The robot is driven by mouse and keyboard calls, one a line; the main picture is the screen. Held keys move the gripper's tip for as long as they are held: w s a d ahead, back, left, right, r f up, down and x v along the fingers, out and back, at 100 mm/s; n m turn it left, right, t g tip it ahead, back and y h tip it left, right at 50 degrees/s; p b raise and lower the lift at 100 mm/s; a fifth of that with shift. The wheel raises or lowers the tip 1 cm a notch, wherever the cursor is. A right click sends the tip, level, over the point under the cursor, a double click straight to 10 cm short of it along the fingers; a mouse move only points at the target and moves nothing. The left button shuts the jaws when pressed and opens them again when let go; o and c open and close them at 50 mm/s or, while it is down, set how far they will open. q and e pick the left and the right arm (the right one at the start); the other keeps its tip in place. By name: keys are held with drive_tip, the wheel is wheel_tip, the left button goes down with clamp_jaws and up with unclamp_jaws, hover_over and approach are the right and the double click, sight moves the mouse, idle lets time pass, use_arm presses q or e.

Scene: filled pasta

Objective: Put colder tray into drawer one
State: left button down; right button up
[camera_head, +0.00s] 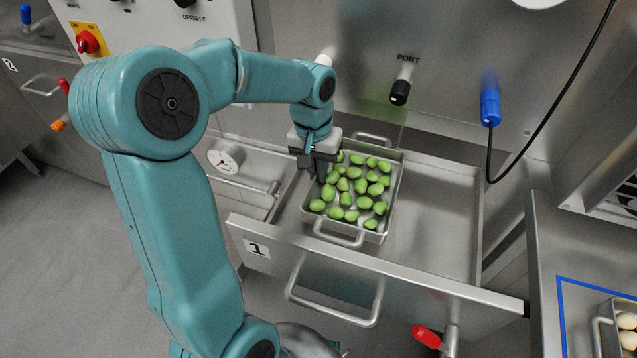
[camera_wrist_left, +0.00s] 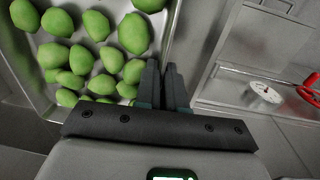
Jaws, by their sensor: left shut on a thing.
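A metal tray (camera_head: 392,205) full of green pasta pieces (camera_head: 345,187) is within the left part of the open drawer one (camera_head: 430,225), whose front carries a "1" label (camera_head: 257,248). I cannot tell whether the tray rests on the drawer floor. My left gripper (camera_head: 318,172) reaches down at the tray's left side and is shut on its rim. In the left wrist view the fingers (camera_wrist_left: 165,88) are close together beside the tray wall (camera_wrist_left: 175,28), and the fingertip contact is partly hidden. My right gripper is not in view.
The drawer's right half is empty. A dial gauge (camera_head: 225,157) is left of the drawer. A blue plug with a black cable (camera_head: 490,107) hangs at the back right. Another tray (camera_head: 606,335) with pale round pieces stands on the right counter (camera_head: 560,235).

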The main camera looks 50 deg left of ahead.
sight(318, 185)
use_arm(q)
drive_tip(key=shift+w+f, duration=0.15)
drive_tip(key=shift+f, duration=0.25)
drive_tip(key=f, duration=0.3)
drive_tip(key=shift+s+f, duration=0.2)
drive_tip(key=shift+f, duration=0.2)
drive_tip(key=shift+w+f, duration=0.2)
drive_tip(key=shift+f, duration=0.1)
drive_tip(key=shift+s+b, duration=0.1)
drive_tip(key=shift+b, duration=0.2)
drive_tip(key=shift+f, duration=0.1)
drive_tip(key=c, duration=1.2)
unclamp_jaws()
drive_tip(key=shift+c, duration=0.2)
